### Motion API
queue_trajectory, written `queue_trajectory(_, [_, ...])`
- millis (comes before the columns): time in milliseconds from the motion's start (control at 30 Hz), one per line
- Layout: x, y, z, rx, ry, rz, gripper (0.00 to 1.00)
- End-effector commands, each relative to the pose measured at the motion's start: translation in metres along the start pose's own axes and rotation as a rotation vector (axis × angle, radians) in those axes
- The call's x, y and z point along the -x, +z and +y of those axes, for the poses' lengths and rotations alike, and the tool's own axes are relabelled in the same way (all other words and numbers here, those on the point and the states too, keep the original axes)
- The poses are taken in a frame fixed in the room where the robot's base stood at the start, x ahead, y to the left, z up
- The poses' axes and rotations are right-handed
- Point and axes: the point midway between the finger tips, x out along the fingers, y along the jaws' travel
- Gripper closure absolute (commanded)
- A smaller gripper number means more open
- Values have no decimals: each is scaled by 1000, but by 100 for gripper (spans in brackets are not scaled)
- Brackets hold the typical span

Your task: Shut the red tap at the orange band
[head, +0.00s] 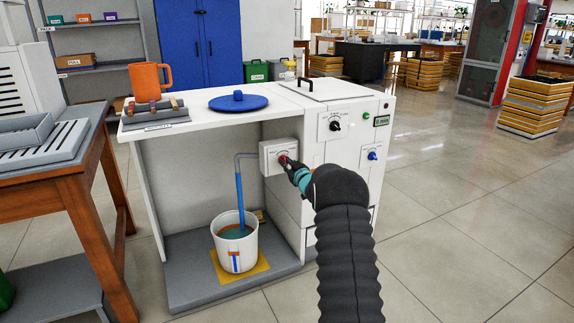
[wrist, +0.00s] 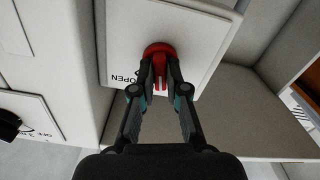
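The red tap (head: 283,159) sits on a white plate on the bench's side wall; in the wrist view its red knob (wrist: 158,52) is beside the word OPEN. My gripper (head: 293,165) reaches it from the right. In the wrist view its fingertips (wrist: 160,76) lie on either side of the knob's raised grip, very close to it; I cannot tell whether they press on it. A grey pipe leads from the plate, and a blue stream (head: 240,200) runs down into a white bucket (head: 222,256) holding teal liquid.
The bucket stands on a yellow mat (head: 262,266) under the white bench. An orange mug (head: 150,80) and blue lid (head: 238,102) are on top. A black knob (head: 335,126) and blue knob (head: 372,155) are on the cabinet front. Open floor lies to the right.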

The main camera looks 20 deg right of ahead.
Motion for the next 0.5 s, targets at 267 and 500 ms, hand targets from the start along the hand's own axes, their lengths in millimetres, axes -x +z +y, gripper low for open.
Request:
queue_trajectory(267, [0,1,0,20,0,1,100])
queue_trajectory(500, [0,4,-2,132,0,2,100])
